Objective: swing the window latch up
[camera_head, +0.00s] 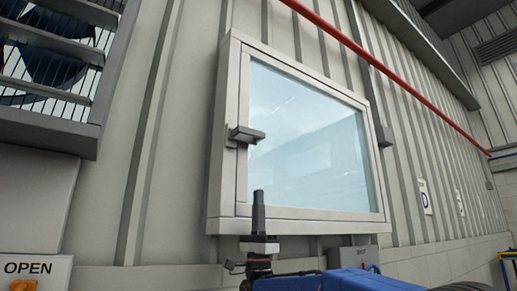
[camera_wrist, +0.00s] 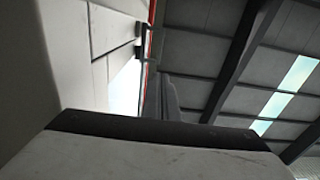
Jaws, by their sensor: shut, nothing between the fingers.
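The window latch (camera_head: 246,134) is a small grey handle on the left side of the window frame (camera_head: 232,150). Its lever points right, roughly level, over the edge of the glass. My gripper (camera_head: 258,197) points upward below the latch, in front of the frame's lower left part. Its dark fingers are together and empty, and a clear gap separates them from the latch in the picture. In the wrist view, the fingers (camera_wrist: 166,97) rise beyond the pale gripper body, with the bright glass (camera_wrist: 125,88) to their left. I cannot surely identify the latch there.
A red pipe (camera_head: 375,60) runs diagonally above the window along the ribbed wall. An "OPEN" sign (camera_head: 36,272) is at lower left. The space between gripper and latch looks clear.

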